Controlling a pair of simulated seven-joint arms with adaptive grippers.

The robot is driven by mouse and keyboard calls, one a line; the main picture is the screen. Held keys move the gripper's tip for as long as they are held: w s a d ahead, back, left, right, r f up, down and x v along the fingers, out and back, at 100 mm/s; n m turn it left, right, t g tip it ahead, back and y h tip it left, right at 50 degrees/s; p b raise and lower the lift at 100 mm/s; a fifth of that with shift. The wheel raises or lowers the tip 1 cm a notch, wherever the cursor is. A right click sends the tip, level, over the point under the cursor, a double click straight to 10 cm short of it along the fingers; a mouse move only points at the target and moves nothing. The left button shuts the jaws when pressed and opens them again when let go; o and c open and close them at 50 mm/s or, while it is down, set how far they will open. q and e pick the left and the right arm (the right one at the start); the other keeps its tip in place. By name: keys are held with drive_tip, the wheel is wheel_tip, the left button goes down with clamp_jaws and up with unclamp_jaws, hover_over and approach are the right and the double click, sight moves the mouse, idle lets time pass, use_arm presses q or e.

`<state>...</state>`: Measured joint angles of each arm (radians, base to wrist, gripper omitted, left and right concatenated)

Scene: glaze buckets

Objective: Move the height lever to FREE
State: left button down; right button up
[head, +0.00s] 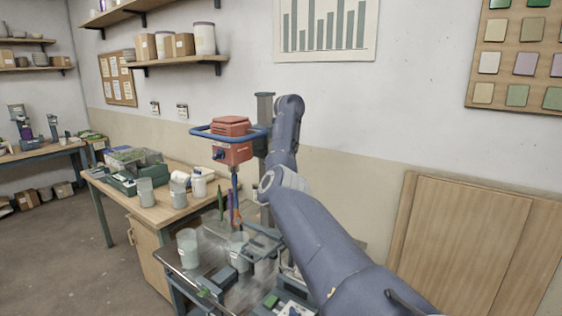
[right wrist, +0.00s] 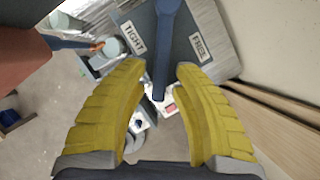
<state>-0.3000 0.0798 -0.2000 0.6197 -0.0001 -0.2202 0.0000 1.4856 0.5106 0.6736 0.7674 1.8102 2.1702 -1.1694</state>
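The height lever (right wrist: 164,50) is a dark blue bar with a rounded top end, seen in the right wrist view. It points between the TIGHT label (right wrist: 133,38) on the left and the FREE label (right wrist: 202,46) on the right, both on a grey plate. My right gripper (right wrist: 160,70) has yellow fingers, spread open, with the lever's lower end between their tips. A gap shows on each side of it. In the head view my right arm hides the lever and gripper, beside the red mixer head (head: 232,138) on its grey column (head: 264,108). My left gripper is not in view.
A blue handlebar (head: 205,133) rings the mixer head. Below it, buckets (head: 188,248) stand on the mixer's stand. A wooden bench (head: 172,216) with jars is at left. Wooden panels (head: 475,235) lean against the wall at right, also near the gripper in the wrist view.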

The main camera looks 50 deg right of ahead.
clamp_jaws()
